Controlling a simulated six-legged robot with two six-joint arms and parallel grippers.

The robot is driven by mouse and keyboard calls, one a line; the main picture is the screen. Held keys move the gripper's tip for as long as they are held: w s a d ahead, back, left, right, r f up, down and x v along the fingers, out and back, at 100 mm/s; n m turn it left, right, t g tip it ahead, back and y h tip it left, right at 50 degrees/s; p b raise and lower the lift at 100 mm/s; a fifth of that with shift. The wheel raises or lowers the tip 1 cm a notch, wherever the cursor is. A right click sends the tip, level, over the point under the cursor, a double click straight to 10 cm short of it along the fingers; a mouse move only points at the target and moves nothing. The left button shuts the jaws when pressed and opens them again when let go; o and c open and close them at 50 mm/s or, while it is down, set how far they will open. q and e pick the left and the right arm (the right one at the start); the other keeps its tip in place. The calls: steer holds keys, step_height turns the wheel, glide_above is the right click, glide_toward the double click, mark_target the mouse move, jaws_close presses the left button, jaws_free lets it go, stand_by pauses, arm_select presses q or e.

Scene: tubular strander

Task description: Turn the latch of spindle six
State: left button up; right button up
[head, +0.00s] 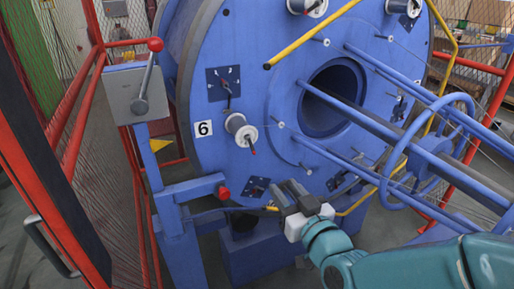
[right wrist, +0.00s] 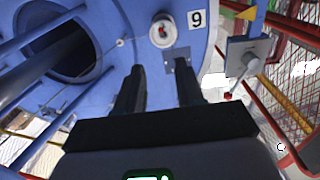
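Spindle six is marked by a white "6" label (head: 203,129) on the blue disc; the label appears upside down in the right wrist view (right wrist: 197,19). Beside it a pale round spindle end (head: 240,130) carries a small red-tipped piece (head: 253,150); this end also shows in the wrist view (right wrist: 163,30). Above it is a dark plate (head: 217,90) with white marks and a thin dark lever; I cannot tell which piece is the latch. My right gripper (head: 288,188) is low and right of the spindle in the head view. Its fingers (right wrist: 159,67) are apart and empty. My left gripper is out of view.
A grey box (head: 139,92) with a red-knobbed lever stands left of the disc (head: 275,65). Blue tubes (head: 400,143) and a round blue hoop (head: 388,165) run out on the right. Red mesh fencing (head: 85,110) closes the left side. Yellow bars (head: 310,35) cross the disc.

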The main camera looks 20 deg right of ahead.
mark_target(254, 152)
steer(key=w+p, duration=0.3)
steer(key=w, duration=1.3)
steer(key=shift+w+a, duration=0.2)
jaws_close()
